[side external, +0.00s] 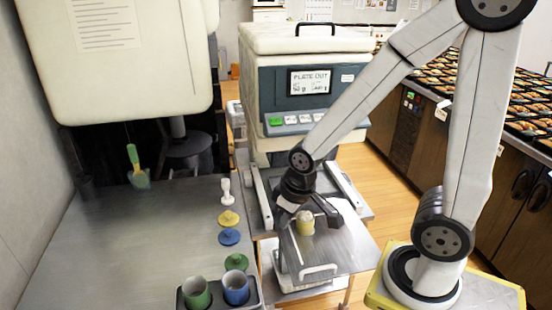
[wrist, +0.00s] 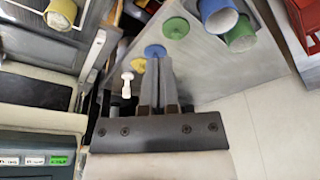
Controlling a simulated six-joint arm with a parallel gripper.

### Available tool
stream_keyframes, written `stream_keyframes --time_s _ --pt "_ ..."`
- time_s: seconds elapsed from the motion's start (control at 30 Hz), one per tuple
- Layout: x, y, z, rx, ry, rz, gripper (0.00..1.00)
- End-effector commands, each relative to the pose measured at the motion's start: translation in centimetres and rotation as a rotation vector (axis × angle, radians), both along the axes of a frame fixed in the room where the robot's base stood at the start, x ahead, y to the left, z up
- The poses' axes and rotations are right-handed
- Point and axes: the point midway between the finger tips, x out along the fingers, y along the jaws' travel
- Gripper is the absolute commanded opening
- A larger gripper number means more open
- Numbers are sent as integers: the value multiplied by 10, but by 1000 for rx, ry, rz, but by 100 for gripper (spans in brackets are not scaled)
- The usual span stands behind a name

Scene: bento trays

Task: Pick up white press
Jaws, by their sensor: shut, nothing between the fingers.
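The white press (side external: 226,190) stands upright on the grey metal table, at the far end of a row of coloured discs. It is a small white piece with a knob on top. In the wrist view, the white press (wrist: 127,83) shows just left of my gripper's fingers. My gripper (wrist: 160,64) is shut and empty, with its two fingers side by side. It is apart from the press. In the side external view my gripper hangs to the right of the press, above the tray beside the table; its fingertips are hard to make out there.
A yellow disc (side external: 229,218), a blue disc (side external: 229,237) and a green disc (side external: 236,262) line the table. Green (side external: 196,293) and blue (side external: 236,289) cups sit in a dark holder. A yellow cup (side external: 305,223) stands near my gripper. The table's left side is largely clear.

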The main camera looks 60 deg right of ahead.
Motion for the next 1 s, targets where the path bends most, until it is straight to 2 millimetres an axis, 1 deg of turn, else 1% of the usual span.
stream_keyframes --time_s 0.03,0.07,0.1,0.17,0.2,0.23,0.27,0.53,0.67,0.77,0.87,0.97,1.0 --pt "0 0 0 0 0 0 16" --pt "0 0 0 0 0 0 25" --pt "0 0 0 0 0 0 38" --pt "0 0 0 0 0 0 57" --pt "0 0 0 0 0 0 70" --pt "0 0 0 0 0 0 79" --pt "0 0 0 0 0 0 82" --pt "0 0 0 0 0 0 82" --pt "6 -1 1 0 -2 0 82" --pt "17 -3 1 1 -5 -2 82" --pt "35 -8 1 2 -11 -1 82" --pt "61 -15 1 4 -20 0 82" --pt "72 -18 1 5 -24 1 82"
